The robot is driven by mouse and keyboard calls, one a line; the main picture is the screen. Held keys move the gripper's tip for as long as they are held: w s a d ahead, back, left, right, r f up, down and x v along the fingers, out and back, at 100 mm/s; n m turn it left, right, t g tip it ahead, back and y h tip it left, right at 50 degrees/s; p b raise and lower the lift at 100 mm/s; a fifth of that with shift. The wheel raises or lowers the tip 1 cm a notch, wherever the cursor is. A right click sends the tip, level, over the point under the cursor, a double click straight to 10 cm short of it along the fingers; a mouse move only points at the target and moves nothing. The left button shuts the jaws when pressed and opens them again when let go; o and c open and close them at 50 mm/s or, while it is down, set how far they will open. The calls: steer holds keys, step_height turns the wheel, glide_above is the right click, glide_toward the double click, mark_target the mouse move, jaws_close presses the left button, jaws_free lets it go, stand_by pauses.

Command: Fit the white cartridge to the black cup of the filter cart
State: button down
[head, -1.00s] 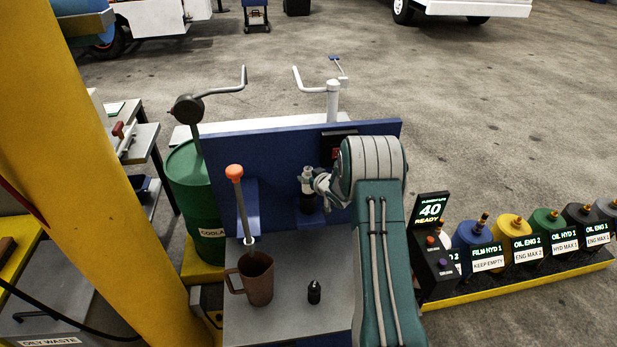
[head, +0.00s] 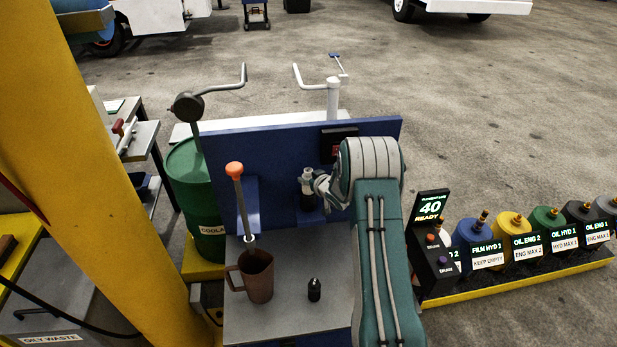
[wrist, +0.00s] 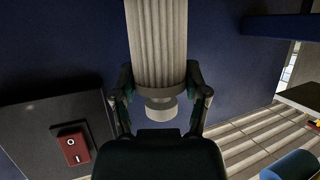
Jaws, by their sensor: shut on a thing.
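The white cartridge (head: 308,174) stands upright in front of the blue panel, directly above the black cup (head: 307,200) in the head view. In the wrist view the cartridge (wrist: 158,45) is a pale pleated cylinder with a collar and a small round knob at one end; its other end runs out of frame. My gripper (head: 321,183) reaches it from the right, and in the wrist view its fingers (wrist: 160,97) are shut on either side of the collar. The cup is not visible in the wrist view. I cannot tell whether the cartridge touches or sits inside the cup.
A brown mug (head: 257,277) and a small black bottle-shaped piece (head: 314,290) stand on the grey cart top. An orange-knobbed lever (head: 235,171) rises left of the cup. A dark box with a red switch (wrist: 73,146) is close beside the gripper. Bare panel (wrist: 50,60) surrounds the cartridge.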

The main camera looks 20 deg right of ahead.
mark_target(308, 188)
steer(key=shift+f, duration=2.6)
steer(key=shift+w+d+r, duration=0.1)
steer(key=shift+d+r, duration=0.15)
steer(key=shift+r, duration=0.05)
stand_by(3.0)
steer(key=shift+f, duration=0.25)
stand_by(0.3)
steer(key=shift+r, duration=0.2)
stand_by(0.4)
steer(key=shift+a, duration=0.35)
stand_by(0.6)
